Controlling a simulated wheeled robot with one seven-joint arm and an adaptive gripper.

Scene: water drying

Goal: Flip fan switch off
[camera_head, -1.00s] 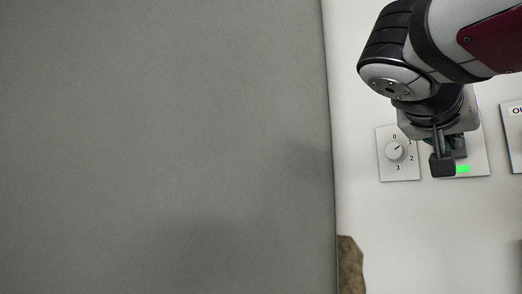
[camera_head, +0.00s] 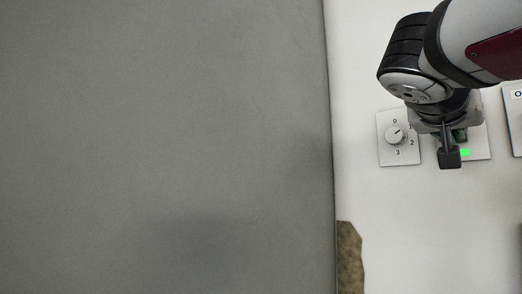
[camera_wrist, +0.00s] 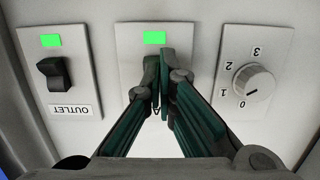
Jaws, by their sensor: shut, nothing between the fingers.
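The fan switch plate is the white middle plate with a lit green light; it shows in the wrist view (camera_wrist: 126,40) and, partly covered, in the head view (camera_head: 481,144). The green light (camera_wrist: 155,38) is on. My gripper (camera_wrist: 160,60) is shut and empty, its fingertips together in front of this plate just below the light in the picture. The fingers hide the switch itself and most of its label.
A dial plate (camera_head: 398,158) numbered from 0 to 3 is left of the gripper in the head view; its knob shows in the wrist view (camera_wrist: 254,82). An outlet plate (camera_wrist: 58,88) with a black rocker and lit green light is on the other side. A grey panel (camera_head: 160,130) fills the left.

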